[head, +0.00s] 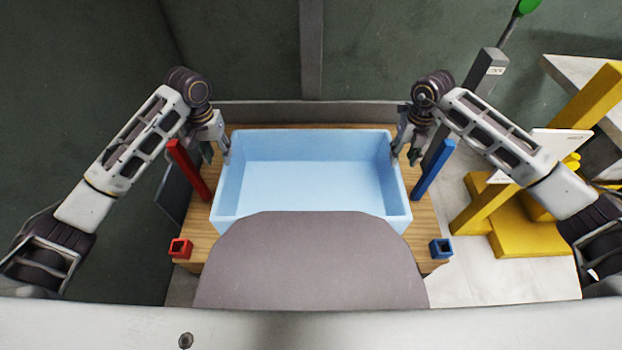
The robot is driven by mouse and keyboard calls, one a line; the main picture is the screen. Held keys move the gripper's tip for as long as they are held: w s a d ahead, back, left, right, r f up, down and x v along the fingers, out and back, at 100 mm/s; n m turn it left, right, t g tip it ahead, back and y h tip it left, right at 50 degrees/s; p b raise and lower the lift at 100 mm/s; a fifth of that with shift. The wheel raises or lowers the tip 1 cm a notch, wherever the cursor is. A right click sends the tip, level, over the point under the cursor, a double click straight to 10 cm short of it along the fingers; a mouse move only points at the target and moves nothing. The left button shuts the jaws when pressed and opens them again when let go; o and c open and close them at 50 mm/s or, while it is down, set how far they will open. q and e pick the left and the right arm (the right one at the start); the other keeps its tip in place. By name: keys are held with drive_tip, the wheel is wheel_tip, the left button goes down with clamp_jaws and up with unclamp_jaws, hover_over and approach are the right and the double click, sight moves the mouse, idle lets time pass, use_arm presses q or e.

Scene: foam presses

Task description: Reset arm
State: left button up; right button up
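My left gripper (217,150) hangs at the far left corner of a light blue bin (390,205), beside its left wall. My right gripper (404,150) hangs at the far right corner of the bin, beside its right wall. Both arms reach forward and bend down at the wrist. The fingers are small and partly dark in this view, so I cannot tell whether either gripper is open or shut, or whether it touches the wall. The bin looks empty and stands on a wooden table (195,255).
A red bar (188,168) and red square holder (180,248) are on the table's left; a blue bar (433,170) and blue square holder (441,248) are on its right. A yellow frame (520,235) stands further right. A grey post (487,70) stands behind my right arm.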

drive_tip(key=shift+r, duration=0.4)
use_arm(q)
drive_tip(key=shift+r, duration=0.1)
use_arm(e)
drive_tip(key=shift+r, duration=0.1)
